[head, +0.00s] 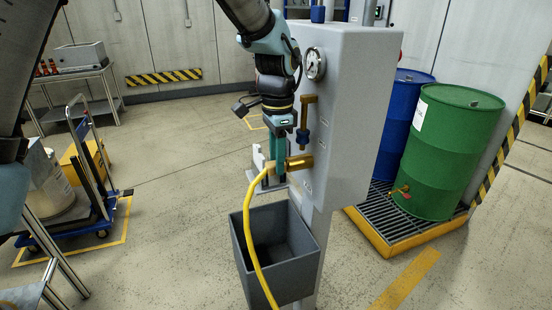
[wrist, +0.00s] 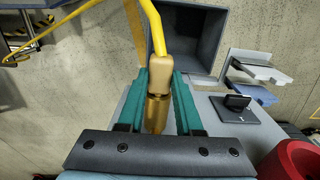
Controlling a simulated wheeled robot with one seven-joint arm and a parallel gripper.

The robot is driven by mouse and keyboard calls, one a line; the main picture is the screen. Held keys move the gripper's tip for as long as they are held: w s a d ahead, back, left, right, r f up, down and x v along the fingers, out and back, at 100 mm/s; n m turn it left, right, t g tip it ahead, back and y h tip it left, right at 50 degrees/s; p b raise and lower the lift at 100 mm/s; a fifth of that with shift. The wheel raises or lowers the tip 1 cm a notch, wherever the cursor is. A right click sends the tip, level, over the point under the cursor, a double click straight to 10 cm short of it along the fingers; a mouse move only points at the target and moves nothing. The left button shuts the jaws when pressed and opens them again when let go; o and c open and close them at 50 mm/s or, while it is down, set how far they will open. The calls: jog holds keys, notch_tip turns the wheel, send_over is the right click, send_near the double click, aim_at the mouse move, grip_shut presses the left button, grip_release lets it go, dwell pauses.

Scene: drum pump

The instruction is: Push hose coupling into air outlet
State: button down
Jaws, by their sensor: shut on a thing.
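My gripper (head: 276,168) has teal fingers that point down in front of the grey pump cabinet (head: 345,110). It is shut on the hose coupling, which shows in the wrist view as a tan and brass piece (wrist: 158,68) between the fingers. The yellow hose (head: 251,240) leaves the coupling on the left and hangs down in a curve. A brass cylinder (head: 300,162) lies between the fingers and the cabinet face, at the air outlet's place. It seems in line with the coupling. The fingers hide the joint, so I cannot tell how deep the coupling sits.
A brass pipe (head: 307,112) with a dark lower end and a gauge (head: 316,64) sit on the cabinet above. A grey bin (head: 288,278) stands below. Blue (head: 404,105) and green (head: 455,150) drums stand right on a grated pallet. A loaded trolley (head: 85,215) stands left.

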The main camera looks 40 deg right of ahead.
jog(key=shift+s+d, duration=0.1)
jog(key=shift+d, duration=0.05)
jog(key=c, duration=0.5)
grip_release()
jog(key=shift+r, duration=0.1)
jog(key=shift+r+p, duration=3.3)
jog(key=shift+r, duration=1.15)
